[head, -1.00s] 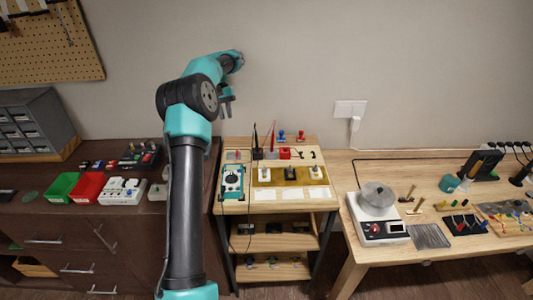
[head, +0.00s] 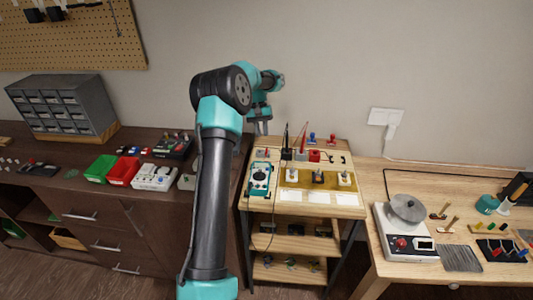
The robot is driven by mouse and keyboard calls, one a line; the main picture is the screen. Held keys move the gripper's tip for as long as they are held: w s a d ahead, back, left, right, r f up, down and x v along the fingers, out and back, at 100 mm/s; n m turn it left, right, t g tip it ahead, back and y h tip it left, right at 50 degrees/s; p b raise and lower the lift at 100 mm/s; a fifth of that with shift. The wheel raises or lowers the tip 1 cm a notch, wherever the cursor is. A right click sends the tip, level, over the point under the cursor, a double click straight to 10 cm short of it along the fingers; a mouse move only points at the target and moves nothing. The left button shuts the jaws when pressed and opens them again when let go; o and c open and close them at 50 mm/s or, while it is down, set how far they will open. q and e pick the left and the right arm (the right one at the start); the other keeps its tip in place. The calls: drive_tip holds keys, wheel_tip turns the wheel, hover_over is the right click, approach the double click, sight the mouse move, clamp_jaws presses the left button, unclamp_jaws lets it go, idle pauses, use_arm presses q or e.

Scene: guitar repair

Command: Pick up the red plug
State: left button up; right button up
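A small red object (head: 333,139) that looks like a plug stands at the back of the small wooden cart, right of a similar blue one (head: 312,138). It is too small to tell its exact shape. My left gripper (head: 261,128) hangs over the back left of the cart, left of and apart from both, with nothing visible in it. Its fingers are too small to tell how far they are apart. My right gripper is not in view.
The cart top (head: 300,211) also holds a teal multimeter (head: 260,180), a red block (head: 314,156) and upright probes. A dark cabinet with red (head: 123,171) and green (head: 99,168) bins is left. A workbench with a scale (head: 408,245) is right.

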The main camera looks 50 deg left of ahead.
sight(266, 155)
use_arm(q)
drive_tip(key=shift+x, duration=2.2)
drive_tip(key=shift+x, duration=2.6)
drive_tip(key=shift+w, duration=0.1)
drive_tip(key=shift+a, duration=0.1)
clamp_jaws()
